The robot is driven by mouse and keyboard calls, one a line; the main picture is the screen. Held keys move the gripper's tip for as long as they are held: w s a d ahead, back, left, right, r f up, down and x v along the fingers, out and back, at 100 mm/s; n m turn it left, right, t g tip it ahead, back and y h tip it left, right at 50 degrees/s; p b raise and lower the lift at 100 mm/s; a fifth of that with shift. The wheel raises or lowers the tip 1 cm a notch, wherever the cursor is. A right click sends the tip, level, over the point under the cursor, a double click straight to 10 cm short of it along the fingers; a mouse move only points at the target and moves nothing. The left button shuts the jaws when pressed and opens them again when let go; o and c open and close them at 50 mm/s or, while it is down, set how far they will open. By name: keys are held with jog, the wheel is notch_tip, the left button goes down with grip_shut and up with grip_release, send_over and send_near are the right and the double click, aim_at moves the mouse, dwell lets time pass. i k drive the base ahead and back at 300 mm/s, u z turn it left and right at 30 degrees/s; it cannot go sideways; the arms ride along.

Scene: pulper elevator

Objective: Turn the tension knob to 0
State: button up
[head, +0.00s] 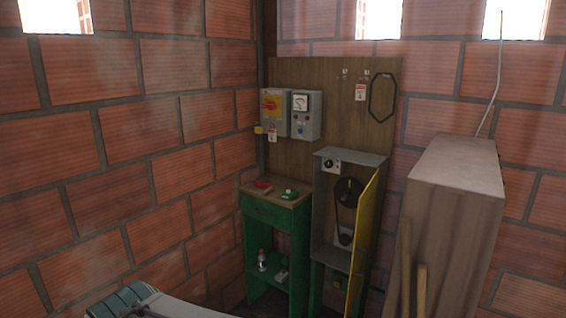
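A small dark knob on a white plate (331,164) sits at the top of an open grey metal box that holds a belt drive. This appears to be the tension knob; its setting and markings are too small to read. The grey box (324,235) stands against the wooden backboard, with a dark upper pulley (348,191) and a lower pulley (345,236) inside. Its yellow door (364,243) stands open to the right. My gripper is not in view.
A red-switch box (274,112) and a gauge box (306,115) hang on the backboard (333,90). A green cabinet (275,213) with small items stands left of the grey box. A tall wooden block (454,220) and two wooden handles (421,290) stand at the right.

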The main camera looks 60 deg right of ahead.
aim_at(328, 164)
jog(key=z, duration=0.35)
jog(key=i, duration=1.45)
jog(key=z, duration=1.85)
jog(key=i, duration=0.95)
jog(key=z, duration=0.8)
